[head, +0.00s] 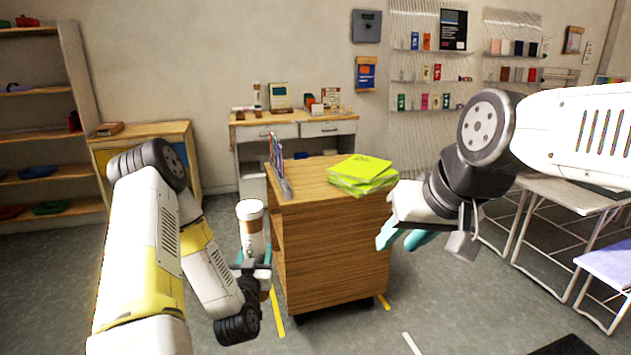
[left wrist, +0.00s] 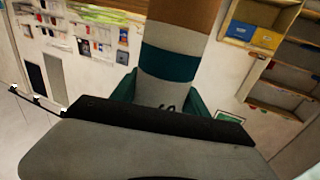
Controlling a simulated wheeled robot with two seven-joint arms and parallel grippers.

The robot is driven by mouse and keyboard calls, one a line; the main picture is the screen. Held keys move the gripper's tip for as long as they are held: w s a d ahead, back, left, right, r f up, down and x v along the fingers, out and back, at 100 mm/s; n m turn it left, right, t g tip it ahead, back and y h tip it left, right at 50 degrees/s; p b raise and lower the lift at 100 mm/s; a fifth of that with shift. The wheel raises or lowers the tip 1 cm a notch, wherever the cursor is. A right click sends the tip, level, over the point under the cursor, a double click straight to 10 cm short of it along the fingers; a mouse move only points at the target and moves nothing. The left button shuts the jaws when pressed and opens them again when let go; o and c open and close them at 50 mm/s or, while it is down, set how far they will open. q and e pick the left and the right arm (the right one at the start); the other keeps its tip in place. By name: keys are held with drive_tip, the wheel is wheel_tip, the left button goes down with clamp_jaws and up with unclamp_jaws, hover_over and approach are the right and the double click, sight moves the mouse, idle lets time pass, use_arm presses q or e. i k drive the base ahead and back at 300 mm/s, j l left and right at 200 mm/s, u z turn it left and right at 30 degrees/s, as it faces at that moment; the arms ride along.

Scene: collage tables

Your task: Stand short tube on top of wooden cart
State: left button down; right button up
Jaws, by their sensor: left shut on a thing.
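The short tube (head: 250,228) is white with a brown band near its top, and stands about upright in my left gripper (head: 254,265). The gripper's teal fingers close around its lower part. In the left wrist view the tube (left wrist: 178,62) shows brown, white and teal bands between the teal fingers (left wrist: 165,100). The wooden cart (head: 330,250) stands just right of the tube in the picture; the tube is beside it, not on its top. My right gripper (head: 408,238) is empty, its teal fingers apart, right of the cart.
A lime-green stack of paper (head: 362,172) lies on the cart's right rear, and an upright rack (head: 279,165) stands at its left edge. The front of the cart top is clear. A desk (head: 295,130) stands behind, a shelf (head: 45,172) at left, white tables (head: 570,190) at right.

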sight(322, 162)
drive_tip(key=i, duration=1.25)
